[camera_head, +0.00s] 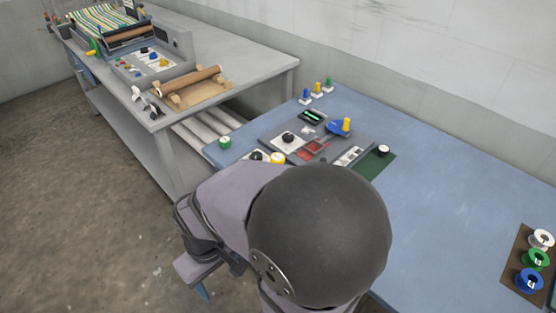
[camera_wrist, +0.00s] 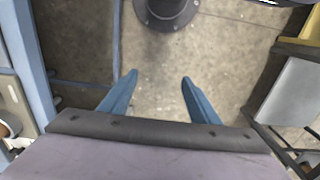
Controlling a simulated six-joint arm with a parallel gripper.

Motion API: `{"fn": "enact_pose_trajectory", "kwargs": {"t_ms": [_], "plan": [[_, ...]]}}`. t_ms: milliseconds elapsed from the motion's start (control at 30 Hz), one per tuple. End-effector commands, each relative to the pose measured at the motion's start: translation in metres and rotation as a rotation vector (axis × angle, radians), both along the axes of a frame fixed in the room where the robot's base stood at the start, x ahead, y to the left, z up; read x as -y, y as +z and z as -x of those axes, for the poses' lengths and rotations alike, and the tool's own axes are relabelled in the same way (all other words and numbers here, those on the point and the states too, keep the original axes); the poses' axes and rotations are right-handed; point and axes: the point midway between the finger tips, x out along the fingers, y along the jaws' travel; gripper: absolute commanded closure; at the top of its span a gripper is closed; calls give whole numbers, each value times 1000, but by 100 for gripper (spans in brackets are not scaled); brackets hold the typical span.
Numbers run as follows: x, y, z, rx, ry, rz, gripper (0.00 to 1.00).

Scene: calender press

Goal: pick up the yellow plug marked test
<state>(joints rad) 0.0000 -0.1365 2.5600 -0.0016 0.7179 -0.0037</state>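A small yellow plug (camera_head: 317,88) stands upright at the back edge of the blue table (camera_head: 440,205) in the head view, between a blue plug (camera_head: 306,95) and a green plug (camera_head: 328,84). Another yellow piece (camera_head: 347,125) sits on the grey panel nearer me, by a blue part. No "test" marking is readable on either. My gripper (camera_wrist: 158,77) is open and empty in the wrist view, its two blue fingers apart over bare floor. The plugs are not in the wrist view.
The grey control panel (camera_head: 275,137) with knobs, a green cylinder (camera_head: 224,142) and a white knob (camera_head: 383,150) lie behind my arm. Coloured spools (camera_head: 536,259) sit on a brown board at right. The blue table's middle right is clear. A grey bench (camera_head: 230,75) stands at left.

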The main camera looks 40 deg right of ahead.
Motion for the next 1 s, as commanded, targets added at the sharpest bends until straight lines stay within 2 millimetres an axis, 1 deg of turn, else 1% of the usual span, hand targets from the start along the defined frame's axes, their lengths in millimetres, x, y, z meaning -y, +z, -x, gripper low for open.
{"fn": "enact_pose_trajectory", "kwargs": {"t_ms": [267, 367, 467, 567, 667, 733, 867, 967, 1000], "plan": [[1, 1, 0, 0, -3, 0, 45], [6, 5, 0, 0, -27, 0, 45], [18, 12, 2, -9, -84, 0, 45], [38, 18, 10, -43, -178, -4, 45], [62, 23, 24, -97, -305, -15, 45], [82, 29, 28, -120, -402, -25, 45], [122, 40, 21, -124, -572, -46, 45], [154, 48, 11, -99, -688, -59, 45], [168, 51, 6, -81, -731, -64, 45]]}}
